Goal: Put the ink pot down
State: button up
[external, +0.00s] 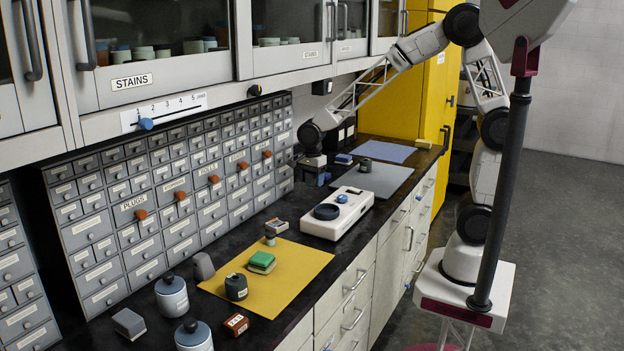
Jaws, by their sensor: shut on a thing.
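My gripper (316,178) is at the back of the counter, in front of the drawer cabinet and left of the grey mat (385,182). It is shut on a small dark thing, too small and too much covered by the fingers to identify surely as the ink pot. A dark pot (366,165) stands on the grey mat to the right of my gripper. Another dark green pot (236,288) stands on the yellow mat (300,262), nearer the camera.
A white scale-like device (350,212) stands on the black counter in front of my gripper. A green block (262,261) and a small jar (270,239) are on or by the yellow mat. Lidded jars (172,297) stand nearer. The grey mat has bare room.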

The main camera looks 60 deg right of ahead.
jog(key=s+d+f+m, duration=0.1)
jog(key=s+d, duration=0.5)
jog(key=d, duration=0.1)
jog(key=s+d+f+m, duration=0.1)
jog(key=s+d+m, duration=0.1)
jog(key=s+d, duration=0.5)
jog(key=s+d+f+m, duration=0.1)
jog(key=s+d+m, duration=0.1)
jog(key=s+d, duration=0.5)
jog(key=shift+s+d, duration=0.1)
jog(key=shift+d, duration=1)
jog(key=shift+s+d+f+m, duration=0.15)
jog(key=shift+s+d+m, duration=0.15)
jog(key=shift+s, duration=0.2)
jog(key=shift+w, duration=0.15)
send_over(355, 184)
jog(key=shift+w+f, duration=0.1)
jog(key=shift+f, duration=0.65)
jog(key=shift+f, duration=1.75)
jog(key=shift+f, duration=0.1)
